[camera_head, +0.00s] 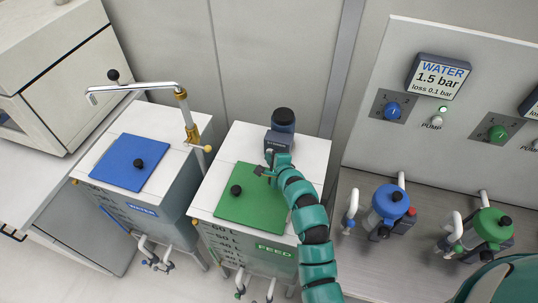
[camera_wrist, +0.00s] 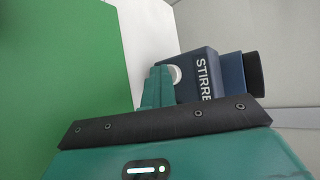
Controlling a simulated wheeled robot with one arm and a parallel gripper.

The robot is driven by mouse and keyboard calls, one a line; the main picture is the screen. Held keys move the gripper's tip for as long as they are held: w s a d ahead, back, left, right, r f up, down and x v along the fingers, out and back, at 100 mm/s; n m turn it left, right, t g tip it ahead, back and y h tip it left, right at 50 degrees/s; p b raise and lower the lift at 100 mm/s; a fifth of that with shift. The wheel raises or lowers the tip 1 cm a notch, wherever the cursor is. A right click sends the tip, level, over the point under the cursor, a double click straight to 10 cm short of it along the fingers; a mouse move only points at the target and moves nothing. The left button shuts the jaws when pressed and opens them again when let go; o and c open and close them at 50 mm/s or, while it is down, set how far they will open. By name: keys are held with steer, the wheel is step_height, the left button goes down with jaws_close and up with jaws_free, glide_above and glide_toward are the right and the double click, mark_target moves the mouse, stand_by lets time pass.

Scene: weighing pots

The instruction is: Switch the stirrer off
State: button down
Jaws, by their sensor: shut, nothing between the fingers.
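The stirrer (camera_head: 282,125) is a dark blue block with a black-capped round motor, on the white top of the FEED tank behind the green lid (camera_head: 235,208). In the wrist view the stirrer (camera_wrist: 205,82) shows part of its lettering, turned sideways. A pale round part (camera_wrist: 176,75) shows on its face, partly hidden behind my fingers. My gripper (camera_head: 272,160) is right at the front of the stirrer. In the wrist view its teal fingers (camera_wrist: 157,85) are shut with nothing between them and overlap the stirrer's near edge. I cannot tell whether they touch it, or the switch position.
The green lid's black knob (camera_head: 236,190) is left of my gripper. The WATER tank with a blue lid (camera_head: 128,163) and a tall tap (camera_head: 181,110) stands left. A panel with dials (camera_head: 392,111) and pumps (camera_head: 389,203) is on the right.

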steer(key=shift+s, duration=0.2)
stand_by(0.3)
steer(key=shift+s, duration=0.25)
steer(key=shift+s+a+p, duration=0.3)
steer(key=shift+s+p, duration=0.15)
steer(key=shift+s, duration=0.4)
steer(key=shift+s+a+p, duration=0.35)
steer(key=shift+s+p, duration=0.1)
steer(key=shift+s, duration=0.4)
steer(key=shift+s+a+p, duration=0.3)
steer(key=shift+s+p, duration=0.15)
steer(key=shift+s, duration=0.4)
steer(key=shift+f, duration=0.1)
